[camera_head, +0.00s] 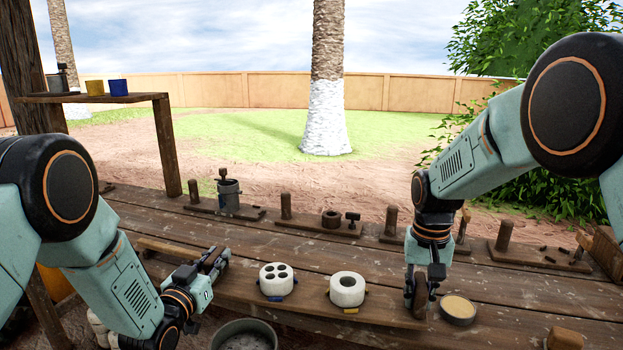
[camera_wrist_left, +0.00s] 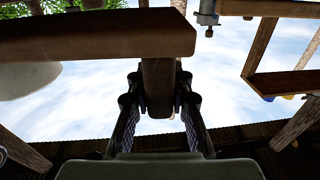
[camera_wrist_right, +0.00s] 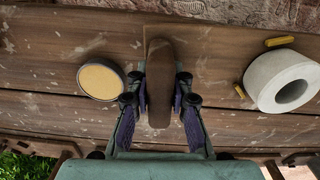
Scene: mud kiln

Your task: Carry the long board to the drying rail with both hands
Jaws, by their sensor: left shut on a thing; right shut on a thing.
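The long board (camera_head: 390,309) is a brown plank along the table's near side; it also shows dark in the left wrist view (camera_wrist_left: 90,38). An upright wooden handle rises near each end. My left gripper (camera_head: 217,262) is shut on the left handle (camera_wrist_left: 158,85). My right gripper (camera_head: 423,293) points down and is shut on the right handle (camera_wrist_right: 160,85). A white pot with several holes (camera_head: 276,279) and a white pot with one hole (camera_head: 347,289) stand upright between the grippers, apparently on the board. I cannot tell whether the board touches the table.
A round tin with a tan top (camera_head: 458,309) sits just right of my right gripper. A grey bucket (camera_head: 245,335) is at the front. Behind are small wooden stands with posts, including one with a metal can (camera_head: 229,195). A raised shelf (camera_head: 100,98) is at the left.

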